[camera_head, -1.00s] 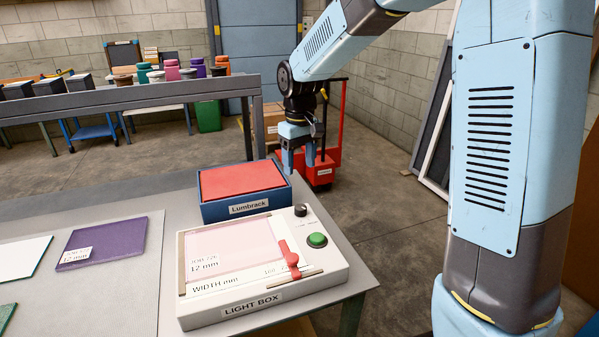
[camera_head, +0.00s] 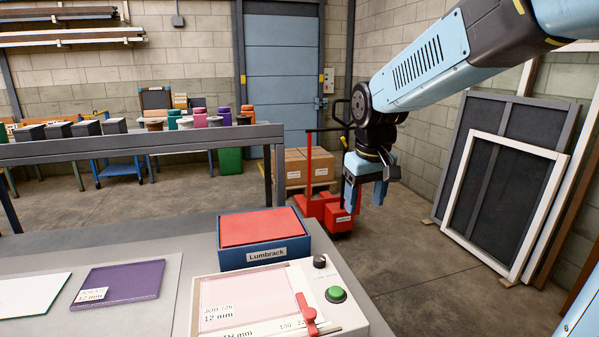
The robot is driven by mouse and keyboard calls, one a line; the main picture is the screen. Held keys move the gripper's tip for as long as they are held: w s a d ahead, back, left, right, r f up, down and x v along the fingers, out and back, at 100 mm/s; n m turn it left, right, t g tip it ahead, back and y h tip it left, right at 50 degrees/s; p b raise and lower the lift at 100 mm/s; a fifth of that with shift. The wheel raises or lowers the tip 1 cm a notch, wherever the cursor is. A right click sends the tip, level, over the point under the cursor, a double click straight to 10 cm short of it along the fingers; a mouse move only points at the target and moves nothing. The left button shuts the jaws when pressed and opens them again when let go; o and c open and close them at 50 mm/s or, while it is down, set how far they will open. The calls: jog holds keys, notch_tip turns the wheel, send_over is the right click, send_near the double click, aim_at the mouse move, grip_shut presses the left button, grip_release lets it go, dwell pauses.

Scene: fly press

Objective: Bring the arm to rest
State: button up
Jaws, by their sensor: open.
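My gripper (camera_head: 365,196) hangs at the end of my light-blue arm, right of centre, with its two fingers pointing down and apart. Nothing shows between the fingers. In the picture it is to the right of the blue box labelled Lumbrack (camera_head: 252,251), which has a red top, and above the floor past the table's right edge. The arm comes in from the upper right, bent down at the dark wrist.
A light box (camera_head: 352,317) with a green button and red slider sits on the table (camera_head: 190,225). A purple sheet (camera_head: 133,282) and white sheet (camera_head: 28,296) lie left. Behind stand a red pallet truck (camera_head: 338,217), a rail (camera_head: 110,149) and framed panels (camera_head: 485,205).

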jog(key=s+d+r+m+t, duration=0.1)
jog(key=s+d, duration=0.3)
jog(key=s, duration=0.4)
jog(key=s+d+r+m+t, duration=0.1)
jog(key=s+d+m+t, duration=0.1)
jog(key=s+d, duration=0.3)
jog(key=shift+s+d+r+m, duration=0.2)
jog(key=shift+s+m, duration=0.3)
jog(key=shift+s, duration=1.45)
